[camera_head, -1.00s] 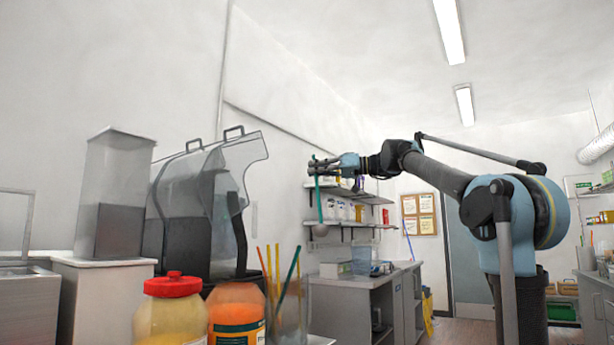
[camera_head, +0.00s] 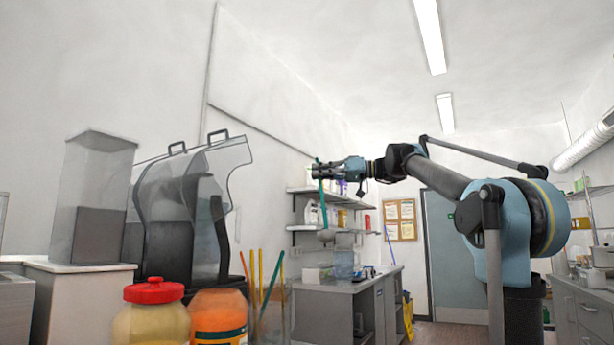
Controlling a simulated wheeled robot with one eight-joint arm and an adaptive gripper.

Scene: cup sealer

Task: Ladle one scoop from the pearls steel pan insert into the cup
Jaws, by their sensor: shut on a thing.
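My gripper (camera_head: 319,170) is shut on the green handle of a ladle (camera_head: 322,205). The ladle hangs upright in the air, with its round grey bowl (camera_head: 325,236) at the lower end. I cannot tell what the bowl holds. My gripper is at the end of my outstretched arm, in front of the wall shelves in the picture. The pearls steel pan insert and the cup cannot be made out in this view.
A jar with a red lid (camera_head: 153,292) and an orange jar (camera_head: 219,316) stand in front at the lower left. Beside them is a clear container with colored sticks (camera_head: 270,310). Clear-covered dispensers (camera_head: 190,210) stand behind. A grey counter (camera_head: 350,300) stands farther back.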

